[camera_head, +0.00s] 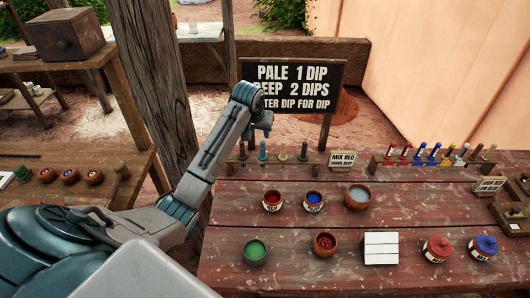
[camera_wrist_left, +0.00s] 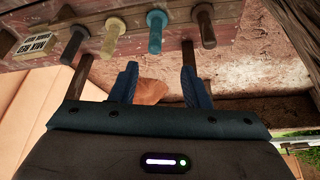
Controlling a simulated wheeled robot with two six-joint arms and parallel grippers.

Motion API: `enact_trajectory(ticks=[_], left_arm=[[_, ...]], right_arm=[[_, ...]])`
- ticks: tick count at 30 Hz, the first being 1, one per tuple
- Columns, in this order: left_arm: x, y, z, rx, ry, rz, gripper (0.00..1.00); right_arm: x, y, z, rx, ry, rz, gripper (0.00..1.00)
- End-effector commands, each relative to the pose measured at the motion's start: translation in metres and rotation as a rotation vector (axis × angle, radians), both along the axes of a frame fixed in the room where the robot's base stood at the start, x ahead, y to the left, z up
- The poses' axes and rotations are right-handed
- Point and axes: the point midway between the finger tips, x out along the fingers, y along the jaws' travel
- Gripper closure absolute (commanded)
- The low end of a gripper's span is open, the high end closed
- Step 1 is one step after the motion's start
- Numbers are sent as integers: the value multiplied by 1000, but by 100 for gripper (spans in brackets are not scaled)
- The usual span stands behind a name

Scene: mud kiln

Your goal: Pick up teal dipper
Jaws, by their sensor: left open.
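The teal dipper (camera_head: 263,150) stands upright in a low wooden rack at the back of the red table, between a brown dipper (camera_head: 243,149) and a beige dipper (camera_head: 283,152). My left gripper (camera_head: 263,128) is above the teal dipper in the head view. In the left wrist view the gripper (camera_wrist_left: 157,80) is open and empty. The teal dipper (camera_wrist_left: 156,32) lies beyond the fingertips, lined up with the gap between them and apart from both. My right gripper is not in view.
A dark dipper (camera_head: 304,151) stands in the same rack. A black sign (camera_head: 293,88) stands close behind. A small sign (camera_head: 341,160) and a second rack (camera_head: 397,167) are to the right. Several bowls and pots, including a green-filled one (camera_head: 256,252), stand on the front of the table.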

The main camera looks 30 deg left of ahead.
Motion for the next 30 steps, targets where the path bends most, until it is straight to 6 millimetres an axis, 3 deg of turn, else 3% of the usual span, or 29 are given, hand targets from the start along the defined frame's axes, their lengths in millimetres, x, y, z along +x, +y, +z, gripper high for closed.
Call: enact_trajectory(ticks=[6,13,17,21,30], left_arm=[[11,2,-31,-1,4,-1,58],[16,1,-47,-1,4,-2,58],[20,-3,-66,-2,7,-2,58],[26,-1,-83,0,3,-2,58],[29,0,-91,1,0,-3,58]], right_arm=[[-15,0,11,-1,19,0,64],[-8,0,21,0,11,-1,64],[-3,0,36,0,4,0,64],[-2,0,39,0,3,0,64],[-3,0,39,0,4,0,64]])
